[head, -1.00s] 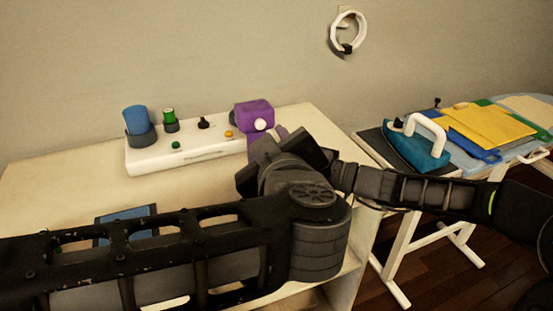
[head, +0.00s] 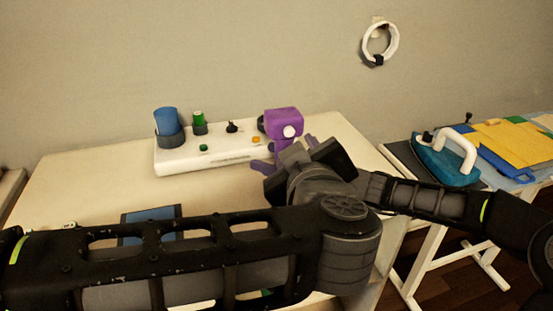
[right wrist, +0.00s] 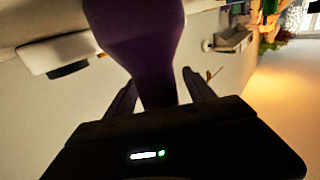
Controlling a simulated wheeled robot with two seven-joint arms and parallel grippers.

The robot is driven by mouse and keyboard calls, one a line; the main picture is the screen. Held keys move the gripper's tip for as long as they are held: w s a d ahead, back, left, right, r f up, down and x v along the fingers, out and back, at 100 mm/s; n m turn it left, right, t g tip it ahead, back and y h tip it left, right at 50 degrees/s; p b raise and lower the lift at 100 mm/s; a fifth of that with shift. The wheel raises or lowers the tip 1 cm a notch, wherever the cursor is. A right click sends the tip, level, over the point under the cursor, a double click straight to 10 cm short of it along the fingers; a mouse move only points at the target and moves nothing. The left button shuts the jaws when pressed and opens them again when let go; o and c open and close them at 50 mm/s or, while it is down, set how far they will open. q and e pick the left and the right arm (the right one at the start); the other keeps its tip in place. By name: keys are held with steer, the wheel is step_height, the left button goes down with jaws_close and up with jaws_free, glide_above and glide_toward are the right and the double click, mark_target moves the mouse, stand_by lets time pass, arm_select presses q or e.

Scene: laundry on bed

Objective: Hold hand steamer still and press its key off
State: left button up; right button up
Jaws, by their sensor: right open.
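The purple hand steamer (head: 284,121) stands at the right end of a white base on the table, with a round white spot on its head. My right gripper (head: 285,154) is at its lower part, with one finger on each side. In the right wrist view the steamer's dark purple handle (right wrist: 150,50) comes down between the two spread fingers of my right gripper (right wrist: 160,80), with a gap visible on the right. I cannot tell whether either finger touches it.
The white base (head: 185,164) also carries a blue cup (head: 169,122), a green-topped cylinder (head: 199,121), a black knob (head: 232,127) and small buttons. A blue flat item (head: 150,214) lies on the table (head: 80,190). A teal iron (head: 446,160) and folded cloths (head: 505,142) are at right.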

jaws_close()
stand_by(0.6)
arm_select(q)
steer(key=shift+c, duration=0.3)
jaws_close()
stand_by(1.5)
